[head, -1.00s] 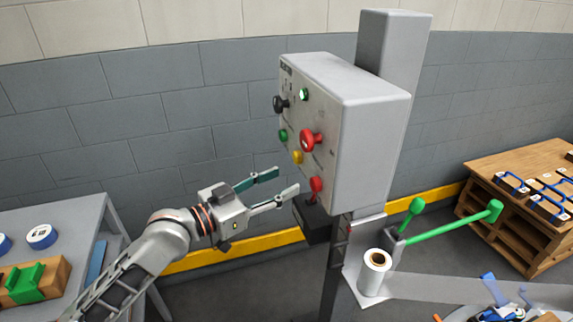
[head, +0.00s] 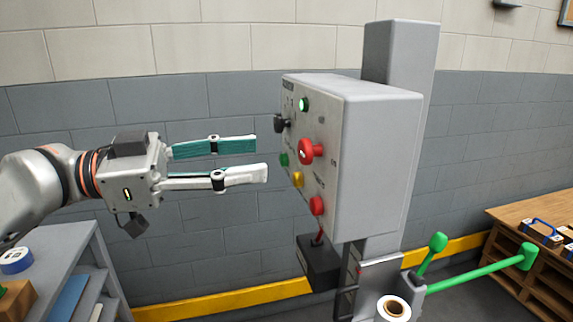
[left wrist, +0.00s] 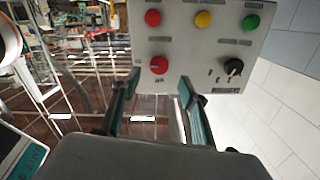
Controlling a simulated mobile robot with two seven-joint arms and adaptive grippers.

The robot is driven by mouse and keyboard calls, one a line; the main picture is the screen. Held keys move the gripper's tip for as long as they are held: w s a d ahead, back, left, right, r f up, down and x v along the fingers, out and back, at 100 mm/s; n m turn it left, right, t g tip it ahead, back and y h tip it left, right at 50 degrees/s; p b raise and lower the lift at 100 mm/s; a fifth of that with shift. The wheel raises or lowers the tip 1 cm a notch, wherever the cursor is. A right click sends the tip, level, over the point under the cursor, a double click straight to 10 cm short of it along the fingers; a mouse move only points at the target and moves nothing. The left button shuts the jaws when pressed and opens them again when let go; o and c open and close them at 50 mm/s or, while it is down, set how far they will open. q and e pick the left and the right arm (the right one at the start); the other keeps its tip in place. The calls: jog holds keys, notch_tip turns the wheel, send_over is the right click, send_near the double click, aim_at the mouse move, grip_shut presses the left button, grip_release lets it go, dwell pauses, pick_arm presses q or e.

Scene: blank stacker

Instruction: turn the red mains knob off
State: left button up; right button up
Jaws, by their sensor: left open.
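The red mains knob (head: 307,151) sticks out from the face of a grey control box (head: 380,150). In the left wrist view the red knob (left wrist: 158,65) has small markings beside and below it. My left gripper (head: 259,160) is open and empty, left of the knob and at about its height. Its two fingers point at the panel, and a gap separates them from the knob in the head view. In the left wrist view the knob appears between and just above the fingertips (left wrist: 158,82). My right gripper is in neither view.
Around the knob are a black knob (head: 281,124), a lit green lamp (head: 304,104), and green (head: 284,159), yellow (head: 298,179) and red (head: 317,205) buttons. A dark box (head: 319,262) hangs below. Green-handled levers (head: 480,273) stand lower right.

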aim_at(301, 152)
pick_arm(q)
jog(key=x, duration=0.3)
jog(key=p+x, duration=0.1)
jog(key=x, duration=0.2)
jog(key=shift+s+d+r, duration=0.1)
jog(key=shift+r, duration=0.15)
jog(key=shift+x, duration=0.8)
jog(key=shift+f, duration=0.2)
jog(key=shift+c, duration=0.4)
jog(key=c, duration=1)
